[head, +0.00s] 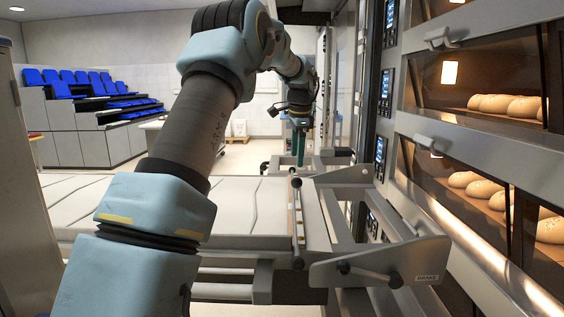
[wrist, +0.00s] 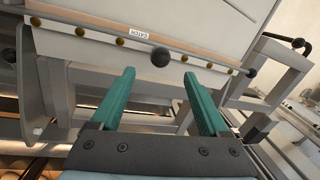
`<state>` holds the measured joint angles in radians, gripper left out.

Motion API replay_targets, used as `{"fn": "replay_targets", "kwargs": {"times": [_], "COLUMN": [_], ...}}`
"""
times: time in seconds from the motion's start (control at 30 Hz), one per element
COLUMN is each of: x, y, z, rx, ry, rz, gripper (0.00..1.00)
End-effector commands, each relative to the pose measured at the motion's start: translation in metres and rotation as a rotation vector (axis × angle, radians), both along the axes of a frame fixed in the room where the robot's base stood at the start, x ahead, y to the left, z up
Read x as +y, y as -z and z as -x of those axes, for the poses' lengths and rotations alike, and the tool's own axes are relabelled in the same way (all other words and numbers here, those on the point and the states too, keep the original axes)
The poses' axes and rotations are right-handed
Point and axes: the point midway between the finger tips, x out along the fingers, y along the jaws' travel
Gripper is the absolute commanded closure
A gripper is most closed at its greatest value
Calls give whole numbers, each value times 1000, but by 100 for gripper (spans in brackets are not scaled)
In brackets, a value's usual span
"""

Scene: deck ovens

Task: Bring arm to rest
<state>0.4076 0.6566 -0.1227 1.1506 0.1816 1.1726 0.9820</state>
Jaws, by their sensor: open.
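My gripper (head: 300,157) is stretched out in front of me, above the far part of the loader's front edge in the head view. Its teal fingers point down. In the wrist view my gripper (wrist: 158,74) has its two fingers wide apart with nothing held between them. A black ball knob (wrist: 160,57) shows just beyond the gap between the fingertips, near a label reading CATCH (wrist: 139,32). My arm is bent high across the left middle of the head view and hides part of the loader.
The loader (head: 237,213) with its pale belt stands before the deck ovens (head: 440,190) on the right, which hold loaves (head: 508,105). A bracket marked BRAKE (head: 427,277) juts out near me.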

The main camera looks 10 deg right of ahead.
Motion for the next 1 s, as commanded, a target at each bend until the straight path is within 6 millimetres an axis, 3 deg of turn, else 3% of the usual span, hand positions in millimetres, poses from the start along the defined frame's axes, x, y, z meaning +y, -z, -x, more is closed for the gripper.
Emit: {"fn": "replay_targets", "kwargs": {"times": [0.17,0.37,0.7,0.9,1.0], "x": [43,114,221,252,259], "y": [12,40,94,118,125], "z": [21,73,208,273,293], "rx": [0,-3,-9,-13,-13], "ry": [-177,-509,-1106,-1351,-1419], "rz": [37,115,254,309,323], "gripper": [22,22,22,22,22]}}
